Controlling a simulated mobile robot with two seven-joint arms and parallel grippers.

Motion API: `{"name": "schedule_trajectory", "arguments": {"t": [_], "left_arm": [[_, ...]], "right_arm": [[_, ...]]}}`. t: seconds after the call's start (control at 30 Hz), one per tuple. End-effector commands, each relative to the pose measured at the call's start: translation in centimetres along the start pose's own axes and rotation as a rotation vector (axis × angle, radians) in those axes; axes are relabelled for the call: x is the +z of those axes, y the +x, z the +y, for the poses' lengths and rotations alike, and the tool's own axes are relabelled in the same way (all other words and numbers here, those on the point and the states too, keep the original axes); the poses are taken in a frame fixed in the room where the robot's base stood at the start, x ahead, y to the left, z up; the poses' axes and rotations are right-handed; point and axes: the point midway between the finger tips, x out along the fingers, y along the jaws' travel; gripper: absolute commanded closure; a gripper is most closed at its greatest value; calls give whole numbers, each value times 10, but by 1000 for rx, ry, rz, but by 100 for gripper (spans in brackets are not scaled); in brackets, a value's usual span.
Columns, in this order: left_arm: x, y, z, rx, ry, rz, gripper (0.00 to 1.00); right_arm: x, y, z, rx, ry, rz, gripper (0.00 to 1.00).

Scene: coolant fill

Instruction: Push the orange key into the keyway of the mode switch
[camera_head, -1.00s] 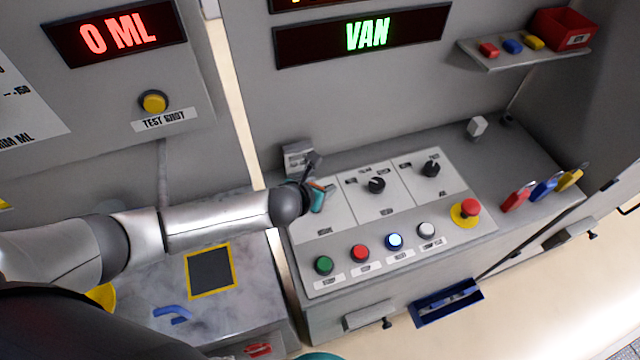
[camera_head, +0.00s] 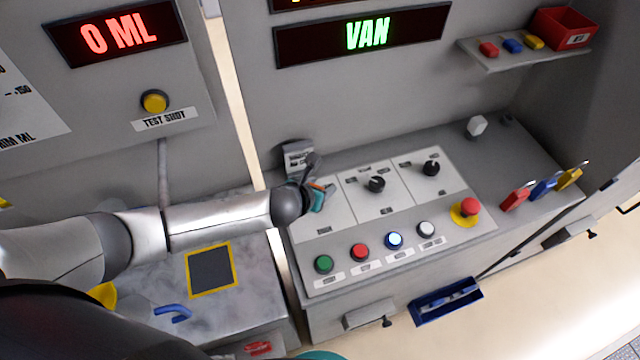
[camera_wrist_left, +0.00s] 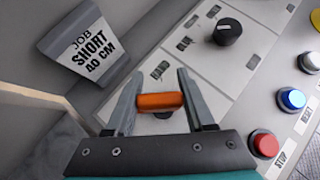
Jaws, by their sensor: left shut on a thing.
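My left gripper (camera_head: 318,195) is over the leftmost section of the sloped control panel. It is shut on the orange key (camera_wrist_left: 160,102), which lies across between the two grey fingers in the left wrist view. Just below the key in that view, a small dark part of the mode switch (camera_wrist_left: 163,115) shows. The key and fingers hide most of the switch. I cannot tell whether the key's tip is in the keyway. My right gripper is not in view.
Two black knobs (camera_head: 376,184) (camera_head: 431,168) sit right of the gripper. Below are green, red, blue and white buttons (camera_head: 395,240) and a red emergency stop (camera_head: 470,207). A job card holder (camera_head: 298,157) stands close behind the gripper. Coloured padlocks (camera_head: 543,187) hang at right.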

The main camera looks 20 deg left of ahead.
Motion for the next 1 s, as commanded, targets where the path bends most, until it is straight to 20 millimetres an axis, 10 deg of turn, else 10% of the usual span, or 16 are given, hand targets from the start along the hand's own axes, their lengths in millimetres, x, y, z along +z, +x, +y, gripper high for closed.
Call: {"name": "schedule_trajectory", "arguments": {"t": [1.0], "left_arm": [[-19, 18, 0, 1, 0, 0, 99]], "right_arm": [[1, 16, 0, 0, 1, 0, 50]]}}
